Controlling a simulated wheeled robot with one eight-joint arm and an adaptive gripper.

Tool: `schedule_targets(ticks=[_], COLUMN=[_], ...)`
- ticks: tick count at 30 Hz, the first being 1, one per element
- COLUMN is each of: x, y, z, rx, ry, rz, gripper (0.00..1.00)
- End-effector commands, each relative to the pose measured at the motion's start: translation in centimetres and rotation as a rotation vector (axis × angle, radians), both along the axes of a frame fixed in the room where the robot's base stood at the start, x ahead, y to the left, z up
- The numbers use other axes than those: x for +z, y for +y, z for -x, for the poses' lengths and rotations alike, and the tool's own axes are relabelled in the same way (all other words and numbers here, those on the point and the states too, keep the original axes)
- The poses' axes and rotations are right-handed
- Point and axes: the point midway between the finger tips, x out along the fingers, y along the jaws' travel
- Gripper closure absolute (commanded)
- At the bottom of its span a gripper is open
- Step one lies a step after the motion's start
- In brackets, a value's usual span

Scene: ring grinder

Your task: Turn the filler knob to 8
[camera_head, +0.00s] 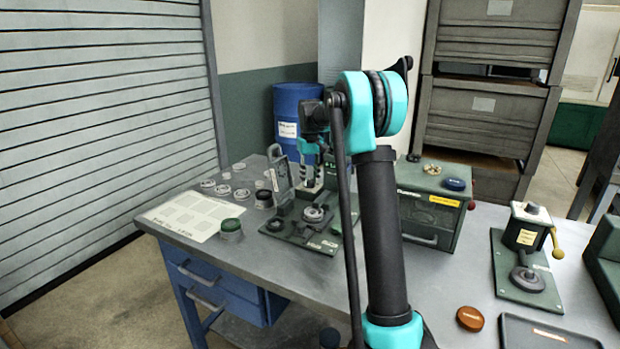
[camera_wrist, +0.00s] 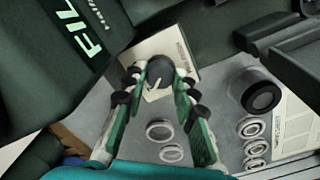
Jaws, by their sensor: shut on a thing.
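The filler knob (camera_wrist: 158,72) is a dark round knob with a pale pointer line, on a light dial plate (camera_wrist: 182,47) in the wrist view. The pointer slants toward the lower left of that picture; the scale numbers are too small to read. My gripper (camera_wrist: 158,82) has one finger on each side of the knob and is shut on it. A dark green housing (camera_wrist: 50,75) with bright green letters starting "FIL" stands beside the knob. In the head view my gripper (camera_head: 309,180) is at the back of the bench, and the knob is hidden there.
The metal bench (camera_head: 285,265) holds a green fixture (camera_head: 315,242), several loose rings (camera_head: 223,190), a paper sheet (camera_head: 195,213) and a green pot (camera_head: 230,228). A green box (camera_head: 430,210) stands right of my arm. A lever device (camera_head: 527,240) is farther right.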

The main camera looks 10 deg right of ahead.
Motion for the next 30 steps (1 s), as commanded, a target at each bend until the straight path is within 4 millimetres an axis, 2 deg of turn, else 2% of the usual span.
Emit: schedule_targets(ticks=[8, 14, 30], x=[0.01, 0.02, 0.02], y=[0.00, 0.00, -0.01], z=[0.00, 0.00, -0.01], rx=[-0.014, -0.091, -0.498], ry=[0.000, 0.000, 0.000], rz=[0.000, 0.000, 0.000], gripper=[1.00, 1.00, 1.00])
